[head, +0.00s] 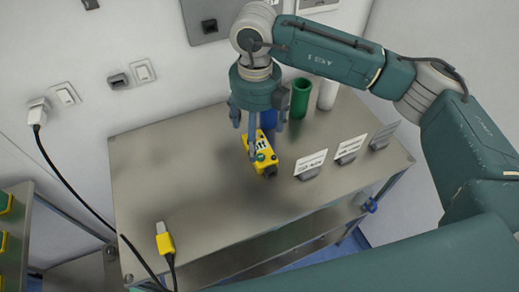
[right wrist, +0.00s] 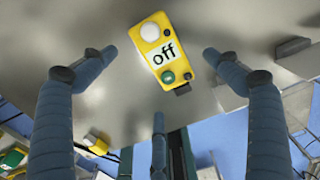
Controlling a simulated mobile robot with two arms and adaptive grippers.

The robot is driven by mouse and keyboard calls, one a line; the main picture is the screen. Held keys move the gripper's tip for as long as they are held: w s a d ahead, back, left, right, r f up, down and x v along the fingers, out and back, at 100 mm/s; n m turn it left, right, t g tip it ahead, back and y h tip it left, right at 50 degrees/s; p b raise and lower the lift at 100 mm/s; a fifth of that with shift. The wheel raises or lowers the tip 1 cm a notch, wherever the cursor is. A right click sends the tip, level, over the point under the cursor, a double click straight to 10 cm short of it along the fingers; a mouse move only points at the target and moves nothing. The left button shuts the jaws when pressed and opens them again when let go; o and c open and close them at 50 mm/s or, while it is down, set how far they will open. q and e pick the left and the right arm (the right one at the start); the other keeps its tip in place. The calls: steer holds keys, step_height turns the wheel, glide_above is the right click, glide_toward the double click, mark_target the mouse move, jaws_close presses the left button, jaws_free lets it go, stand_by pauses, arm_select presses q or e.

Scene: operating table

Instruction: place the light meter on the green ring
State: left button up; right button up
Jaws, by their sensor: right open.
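A yellow box with a white dome, an "off" label and a green button, which looks like the light meter (head: 265,160), is on the metal table (head: 165,185). In the right wrist view the light meter (right wrist: 160,48) is between and beyond my spread fingers. My right gripper (head: 258,135) is open above it, one finger in front of the box in the head view. I cannot tell whether any finger touches it. A green open-topped cylinder (head: 301,99) stands at the table's back; no flat green ring shows clearly. My left gripper is out of view.
A blue object (head: 268,118), partly hidden by my gripper, and a white cylinder (head: 328,94) stand beside the green cylinder. Several label stands (head: 311,164) line the right side. A yellow plug with a cable (head: 165,241) is at the front left. The table's left part is clear.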

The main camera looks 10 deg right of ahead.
mark_target(261, 152)
steer(key=shift+f, duration=0.7)
steer(key=shift+a+f+p, duration=0.1)
steer(key=shift+f+p, duration=0.25)
step_height(261, 152, down, 4)
steer(key=shift+r+p, duration=0.15)
steer(key=shift+p, duration=0.55)
steer(key=shift+w+f, duration=0.1)
steer(key=shift+f, duration=0.35)
steer(key=shift+c, duration=0.3)
steer(key=c, duration=1.3)
steer(key=shift+r, duration=0.1)
steer(key=shift+c, duration=1)
